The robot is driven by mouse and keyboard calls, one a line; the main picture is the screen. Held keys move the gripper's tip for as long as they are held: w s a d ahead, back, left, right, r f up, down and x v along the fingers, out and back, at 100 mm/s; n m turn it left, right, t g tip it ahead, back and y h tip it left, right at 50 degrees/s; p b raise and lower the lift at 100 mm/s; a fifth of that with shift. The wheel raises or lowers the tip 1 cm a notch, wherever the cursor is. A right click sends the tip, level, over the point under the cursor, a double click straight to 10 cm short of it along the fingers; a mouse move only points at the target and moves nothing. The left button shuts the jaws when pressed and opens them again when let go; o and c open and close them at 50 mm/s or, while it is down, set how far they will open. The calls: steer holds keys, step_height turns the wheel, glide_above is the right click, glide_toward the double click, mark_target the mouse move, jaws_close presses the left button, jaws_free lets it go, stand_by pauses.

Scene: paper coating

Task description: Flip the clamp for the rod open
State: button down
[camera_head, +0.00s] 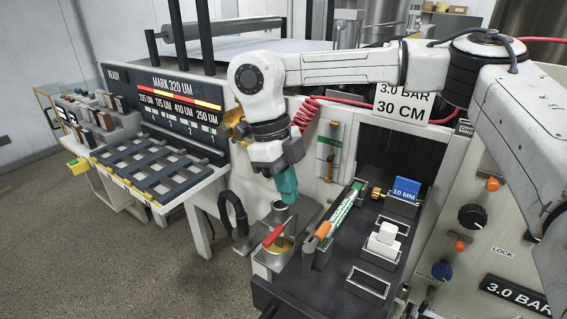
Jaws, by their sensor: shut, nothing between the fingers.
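My gripper (289,197) hangs from the white arm with its teal fingertips pointing down. It is shut and empty, above a small metal holder with a red-handled part (273,236). A rod (343,210) with green and white markings and an orange end lies in a dark rack on the black bench, right of my gripper. A narrow upright panel (329,150) with a green strip is on the machine front behind my gripper. Yellow parts (237,124) show on the machine just left of the wrist, partly covered by it. I cannot tell which part is the rod's clamp.
The black bench (325,285) holds a blue 10 MM block (406,190) and white blocks (384,238). A slatted rack (150,165) juts out at left. A red coiled hose (306,114) hangs beside the wrist. The floor at front left is clear.

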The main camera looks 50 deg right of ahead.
mark_target(317, 240)
steer(key=shift+s+f+p, duration=0.3)
steer(key=shift+s+f, duration=0.25)
steer(key=shift+s, duration=0.25)
steer(key=shift+s+f+p, duration=0.3)
steer(key=shift+s+f, duration=0.25)
steer(key=shift+s, duration=0.25)
steer(key=shift+s+f+p, duration=0.3)
steer(key=shift+s+f, duration=0.25)
steer(key=shift+s, duration=0.25)
